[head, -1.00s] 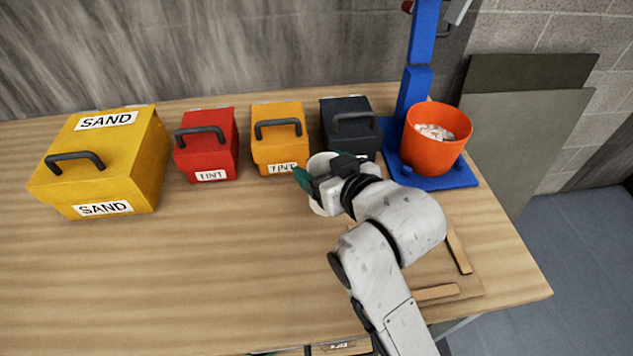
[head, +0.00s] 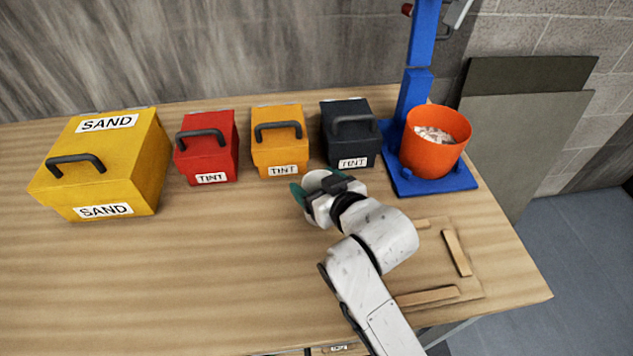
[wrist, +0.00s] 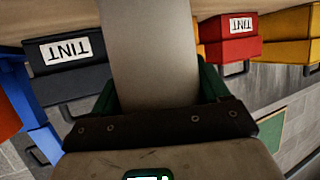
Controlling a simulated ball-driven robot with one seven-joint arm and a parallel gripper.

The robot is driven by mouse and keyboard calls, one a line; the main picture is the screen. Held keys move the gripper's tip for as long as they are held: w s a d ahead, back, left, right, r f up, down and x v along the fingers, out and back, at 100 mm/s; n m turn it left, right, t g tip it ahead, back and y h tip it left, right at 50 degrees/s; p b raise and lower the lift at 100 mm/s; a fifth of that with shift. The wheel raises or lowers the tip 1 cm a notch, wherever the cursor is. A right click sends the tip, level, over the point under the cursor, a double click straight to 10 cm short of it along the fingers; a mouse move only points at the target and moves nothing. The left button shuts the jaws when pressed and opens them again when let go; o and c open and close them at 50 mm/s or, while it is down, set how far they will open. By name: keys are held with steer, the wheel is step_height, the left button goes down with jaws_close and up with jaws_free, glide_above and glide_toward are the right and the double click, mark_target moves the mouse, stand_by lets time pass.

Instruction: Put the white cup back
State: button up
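The white cup (wrist: 150,60) stands between the green fingers of my gripper (wrist: 160,92) in the wrist view, with both fingers against its sides. In the head view, the cup (head: 316,178) shows only in part, because my gripper (head: 318,190) and wrist cover much of it. It is in front of the black and orange TINT boxes. I cannot tell whether its base touches the table.
A yellow SAND box (head: 150,165), a red TINT box (head: 207,155), an orange TINT box (head: 280,148) and a black TINT box (head: 350,140) line the back. An orange bucket (head: 432,150) stands on a blue stand (head: 455,182). Wooden strips (head: 456,252) lie at right. The left foreground is clear.

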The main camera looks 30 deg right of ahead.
steer(key=o, duration=0.5)
steer(key=shift+c, duration=0.2)
steer(key=shift+s+r, duration=0.1)
steer(key=shift+r, duration=0.1)
steer(key=a+v, duration=0.1)
steer(key=v, duration=1)
steer(key=shift+s+d+b, duration=0.3)
steer(key=shift+s+d, duration=0.1)
steer(key=shift+d, duration=0.05)
steer(key=shift+r, duration=0.1)
